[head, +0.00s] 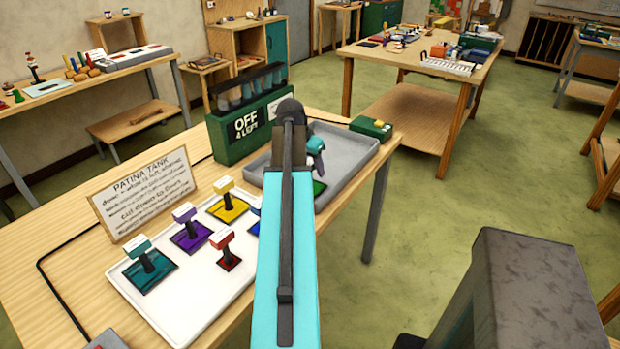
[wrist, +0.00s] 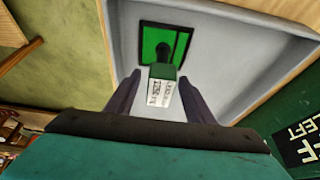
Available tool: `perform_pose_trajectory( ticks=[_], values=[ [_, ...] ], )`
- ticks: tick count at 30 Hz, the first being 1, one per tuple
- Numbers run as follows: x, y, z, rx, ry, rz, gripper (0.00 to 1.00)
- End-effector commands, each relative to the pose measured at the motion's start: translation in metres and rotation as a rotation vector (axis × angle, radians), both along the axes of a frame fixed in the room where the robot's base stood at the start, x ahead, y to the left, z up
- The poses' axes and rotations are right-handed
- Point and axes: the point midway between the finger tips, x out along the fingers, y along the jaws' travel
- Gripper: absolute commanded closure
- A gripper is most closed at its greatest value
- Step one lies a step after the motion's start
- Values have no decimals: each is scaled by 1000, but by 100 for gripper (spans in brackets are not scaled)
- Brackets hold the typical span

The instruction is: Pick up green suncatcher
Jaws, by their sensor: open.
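The green suncatcher (wrist: 151,42) is a green square pane with a dark border and an upright handle (wrist: 163,71) with a green-and-white labelled top. It stands in the grey tray (wrist: 222,50); in the head view only part of its green pane (head: 319,187) shows, the rest hidden by my arm and gripper. My gripper (wrist: 160,80) is open and points down at it. In the wrist view its two dark fingers lie left and right of the handle top, with gaps on both sides. I cannot tell whether the fingertips are level with the handle.
A white tray (head: 181,315) at the front left holds teal, purple, yellow, red and blue suncatchers. A "PATINA TANK" sign (head: 143,193) stands behind it. A green tank marked "OFF 4 LEFT" (head: 245,124) stands beside the grey tray. A small green box (head: 371,128) sits at the tray's far side.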

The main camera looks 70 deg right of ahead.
Motion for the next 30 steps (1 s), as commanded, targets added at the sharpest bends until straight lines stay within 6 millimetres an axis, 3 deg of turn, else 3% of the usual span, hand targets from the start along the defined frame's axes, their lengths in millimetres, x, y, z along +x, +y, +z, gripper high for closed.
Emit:
perform_pose_trajectory(
  ticks=[9,26,30],
  values=[
    [-3,-8,-19,-1,0,-1,52],
    [-3,-8,-19,-1,0,-1,52],
    [-3,-8,-19,-1,0,-1,74]
  ],
)
